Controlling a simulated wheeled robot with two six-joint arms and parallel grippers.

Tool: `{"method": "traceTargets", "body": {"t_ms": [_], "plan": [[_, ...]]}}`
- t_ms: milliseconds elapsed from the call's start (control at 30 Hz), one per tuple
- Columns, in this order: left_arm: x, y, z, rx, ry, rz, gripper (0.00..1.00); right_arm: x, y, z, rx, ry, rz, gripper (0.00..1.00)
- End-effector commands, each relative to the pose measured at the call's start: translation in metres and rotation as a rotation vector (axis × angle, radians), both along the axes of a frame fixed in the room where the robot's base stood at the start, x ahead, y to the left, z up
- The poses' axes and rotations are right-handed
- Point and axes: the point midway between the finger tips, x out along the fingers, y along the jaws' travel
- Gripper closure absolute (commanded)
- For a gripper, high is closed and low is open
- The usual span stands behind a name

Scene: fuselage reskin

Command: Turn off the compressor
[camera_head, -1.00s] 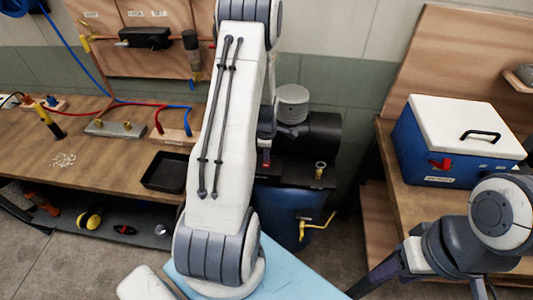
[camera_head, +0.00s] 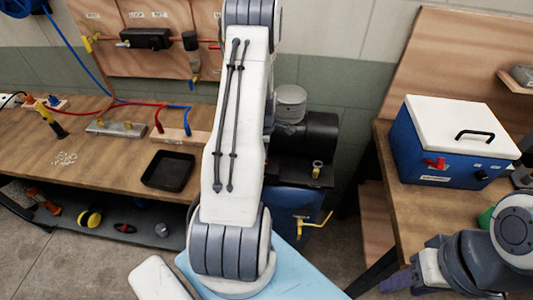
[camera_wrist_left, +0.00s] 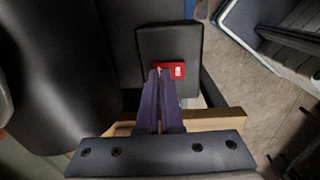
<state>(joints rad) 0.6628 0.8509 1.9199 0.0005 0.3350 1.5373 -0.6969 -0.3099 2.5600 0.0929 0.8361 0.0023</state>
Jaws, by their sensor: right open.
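The compressor (camera_head: 310,135) stands at the back centre, with a black motor, a grey ribbed cylinder and a blue tank (camera_head: 285,200). My left arm covers part of it in the head view and hides the left gripper there. In the left wrist view, a black box (camera_wrist_left: 168,42) carries a red switch (camera_wrist_left: 177,70). My left gripper (camera_wrist_left: 160,72) has its purple fingers together, with the tips right beside the switch; I cannot tell if they touch it. My right gripper (camera_head: 395,282) is open at the lower right, far from the compressor, and mostly out of clear view.
A workbench (camera_head: 100,165) with hoses and a black tray (camera_head: 168,170) is on the left. A blue cooler with a white lid (camera_head: 460,125) stands on the right-hand bench. A yellow valve handle (camera_head: 322,218) sticks out from the tank.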

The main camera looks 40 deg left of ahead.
Motion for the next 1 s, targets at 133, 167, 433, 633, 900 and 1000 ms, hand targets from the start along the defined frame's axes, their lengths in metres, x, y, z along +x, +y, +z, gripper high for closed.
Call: {"method": "traceTargets", "body": {"t_ms": [133, 167, 433, 633, 900, 1000], "plan": [[-0.01, -0.009, -0.008, -0.013, 0.016, 0.0, 1.0, 0.0, 0.0, -0.001, 0.0, 0.0, 0.0, 0.5], [-0.012, -0.01, -0.008, -0.013, 0.016, 0.0, 1.0, 0.0, 0.0, 0.0, 0.0, 0.0, 0.0, 0.5], [-0.018, -0.015, -0.007, -0.018, 0.021, 0.0, 1.0, 0.0, 0.0, 0.001, 0.0, 0.0, 0.0, 0.5], [-0.019, -0.015, -0.006, -0.018, 0.023, -0.001, 1.0, 0.0, 0.0, 0.002, 0.0, 0.0, 0.0, 0.5], [-0.016, -0.011, 0.031, -0.006, 0.007, 0.001, 1.0, 0.0, 0.0, 0.029, 0.0, 0.0, 0.0, 0.5], [-0.014, -0.009, 0.051, 0.002, -0.005, 0.002, 1.0, 0.0, 0.0, 0.038, 0.001, -0.001, 0.003, 0.5]]}}
